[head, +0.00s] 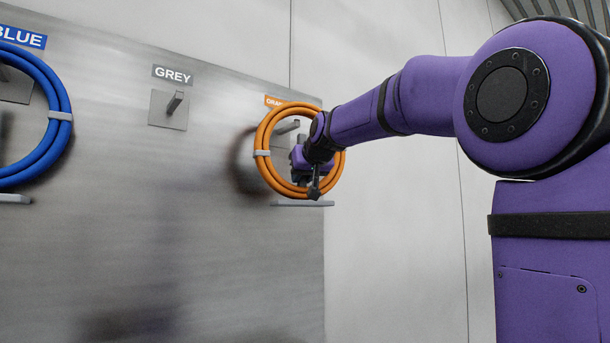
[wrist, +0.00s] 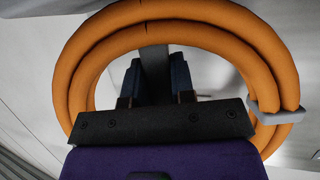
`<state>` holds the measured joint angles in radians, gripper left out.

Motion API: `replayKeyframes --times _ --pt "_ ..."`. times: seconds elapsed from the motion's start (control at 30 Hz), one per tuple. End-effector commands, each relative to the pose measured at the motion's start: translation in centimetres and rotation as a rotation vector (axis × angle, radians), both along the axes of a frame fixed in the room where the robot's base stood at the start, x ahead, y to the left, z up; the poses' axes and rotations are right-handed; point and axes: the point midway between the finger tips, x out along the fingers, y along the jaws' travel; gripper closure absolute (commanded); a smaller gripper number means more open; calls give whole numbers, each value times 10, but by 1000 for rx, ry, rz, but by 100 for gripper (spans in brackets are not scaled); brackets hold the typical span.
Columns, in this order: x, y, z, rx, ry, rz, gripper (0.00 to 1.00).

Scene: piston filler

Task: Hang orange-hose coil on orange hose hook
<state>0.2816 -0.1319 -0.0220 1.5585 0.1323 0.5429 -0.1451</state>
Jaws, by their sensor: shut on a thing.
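The orange-hose coil (head: 265,135) hangs upright in front of the right end of the steel panel, with a grey band on its left side. It also shows in the wrist view (wrist: 185,25) as a ring around the fingers. The orange hose hook (head: 287,127) shows through the upper part of the ring; I cannot tell whether the coil touches or rests on it. My gripper (head: 312,182) is at the lower right of the ring, shut on the coil. In the wrist view its fingers (wrist: 155,85) have a dark grey bar between them; the exact grip is hidden behind the palm.
A small grey ledge (head: 303,203) is just below the coil. The grey hook (head: 175,102) is empty to the left. The blue coil (head: 62,150) hangs at the far left, with its own ledge (head: 14,199) below. The lower panel (head: 180,260) is clear.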

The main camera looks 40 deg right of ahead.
Motion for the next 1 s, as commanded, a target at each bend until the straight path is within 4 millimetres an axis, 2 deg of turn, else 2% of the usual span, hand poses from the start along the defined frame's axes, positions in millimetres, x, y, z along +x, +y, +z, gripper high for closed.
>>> replayKeyframes --times 1.0 --pt "47 2 -1 -1 -4 1 100"
